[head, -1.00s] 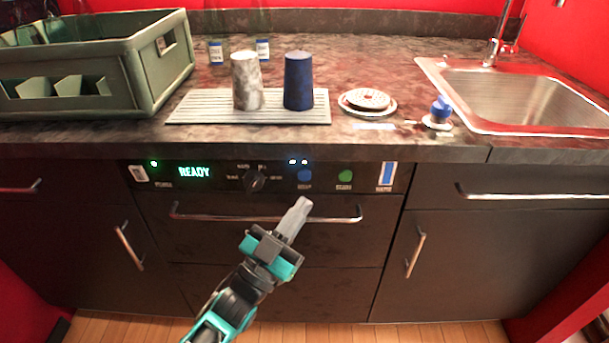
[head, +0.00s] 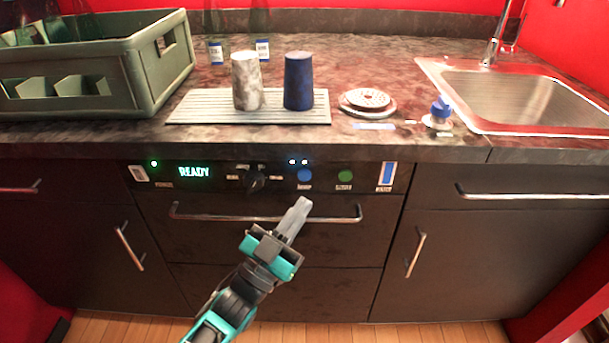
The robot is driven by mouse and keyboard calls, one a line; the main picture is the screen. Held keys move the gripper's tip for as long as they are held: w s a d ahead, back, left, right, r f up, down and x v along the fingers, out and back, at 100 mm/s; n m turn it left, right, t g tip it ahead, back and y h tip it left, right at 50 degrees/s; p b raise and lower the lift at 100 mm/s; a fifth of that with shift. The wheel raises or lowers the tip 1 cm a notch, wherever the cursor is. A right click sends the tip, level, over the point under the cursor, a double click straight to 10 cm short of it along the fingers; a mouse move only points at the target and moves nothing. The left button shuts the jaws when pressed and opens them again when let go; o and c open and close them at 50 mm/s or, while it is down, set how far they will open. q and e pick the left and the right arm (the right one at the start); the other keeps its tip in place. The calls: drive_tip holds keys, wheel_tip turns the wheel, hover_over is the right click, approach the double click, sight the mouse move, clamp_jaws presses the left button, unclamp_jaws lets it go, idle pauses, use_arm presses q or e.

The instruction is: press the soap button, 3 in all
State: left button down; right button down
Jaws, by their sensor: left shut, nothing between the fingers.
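The blue soap button (head: 304,175) is on the dark control panel (head: 222,184) below the counter. Two small lights (head: 298,162) glow just above it. A green button (head: 345,176) sits to its right. My left gripper (head: 299,207) is shut and empty. Its tips point up toward the soap button and appear a little below it in the picture, apart from it. The soap button is fully visible. My right gripper is not in view.
A bar handle (head: 200,217) runs across the drawer behind my gripper. The panel also has a knob (head: 256,179) and a READY display (head: 194,172). The counter above holds a green crate (head: 150,67), two cups, and a sink (head: 535,92).

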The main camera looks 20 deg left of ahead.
sight(305, 176)
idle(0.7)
use_arm(q)
drive_tip(key=s+m+g+p, duration=0.1)
drive_tip(key=m, duration=0.1)
drive_tip(key=s+m+g, duration=0.1)
drive_tip(key=m+g, duration=0.1)
drive_tip(key=s+d+m+g+p, duration=0.1)
drive_tip(key=m, duration=0.1)
drive_tip(key=shift+s+r+g+h+p, duration=0.25)
drive_tip(key=shift+s+g+h+p, duration=0.05)
drive_tip(key=shift+s+h+p, duration=0.1)
drive_tip(key=shift+w, duration=0.1)
drive_tip(key=shift+w+a+b, duration=0.3)
drive_tip(key=shift+w+a, duration=0.1)
drive_tip(key=shift+w, duration=1)
drive_tip(key=shift+w+a+b, duration=0.25)
drive_tip(key=shift+w+a, duration=0.2)
drive_tip(key=shift+w, duration=0.95)
drive_tip(key=shift+w+a+b, duration=0.3)
drive_tip(key=shift+w+a, duration=0.1)
drive_tip(key=shift+w, duration=1)
drive_tip(key=shift+w, duration=0.15)
